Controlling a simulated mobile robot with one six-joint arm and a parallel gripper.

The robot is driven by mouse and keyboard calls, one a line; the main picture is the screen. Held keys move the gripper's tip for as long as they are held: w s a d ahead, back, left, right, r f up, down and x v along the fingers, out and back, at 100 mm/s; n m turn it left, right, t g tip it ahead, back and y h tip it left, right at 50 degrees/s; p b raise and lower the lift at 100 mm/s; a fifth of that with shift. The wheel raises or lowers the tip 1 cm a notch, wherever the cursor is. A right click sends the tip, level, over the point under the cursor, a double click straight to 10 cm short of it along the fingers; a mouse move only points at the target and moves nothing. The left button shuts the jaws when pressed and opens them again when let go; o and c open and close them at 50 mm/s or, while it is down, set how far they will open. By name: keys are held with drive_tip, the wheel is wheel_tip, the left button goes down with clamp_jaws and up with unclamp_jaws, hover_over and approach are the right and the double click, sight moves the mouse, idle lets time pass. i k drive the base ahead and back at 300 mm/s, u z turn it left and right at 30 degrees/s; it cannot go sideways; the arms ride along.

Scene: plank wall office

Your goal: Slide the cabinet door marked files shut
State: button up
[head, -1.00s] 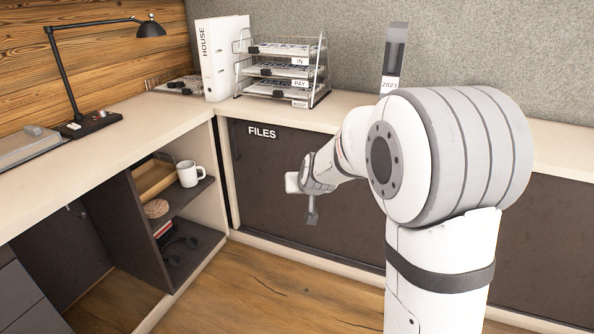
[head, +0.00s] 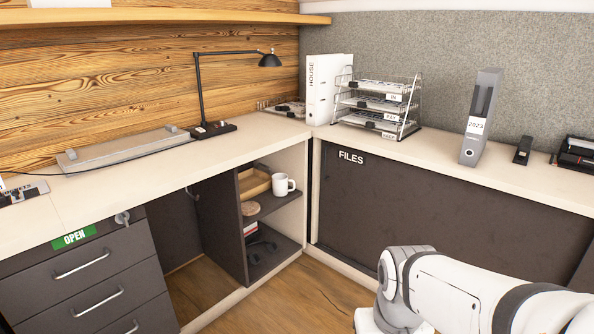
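The dark cabinet door marked FILES (head: 365,205) is in the low cabinet under the right-hand counter. Its white label is at the upper left of the panel. The door's left edge is close to the pale corner post, with a narrow dark strip between them. I cannot tell whether that strip is an open gap or part of the frame. My arm is at the lower right, in front of the cabinet, and covers the door's lower right part. My gripper does not show in the head view.
An open shelf unit with a white mug (head: 284,184) stands left of the corner. Grey drawers (head: 95,270) with a green OPEN sign are at the lower left. The counter holds a lamp (head: 207,95), wire trays (head: 380,104) and a grey binder (head: 481,115). Wooden floor (head: 300,290) shows clear before the shelf.

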sight(370, 203)
drive_tip(key=u, duration=0.8)
drive_tip(key=k, duration=0.9)
drive_tip(key=u, duration=0.55)
drive_tip(key=i, duration=0.45)
drive_tip(key=z, duration=0.75)
drive_tip(key=i, duration=1.6)
drive_tip(key=z, duration=0.3)
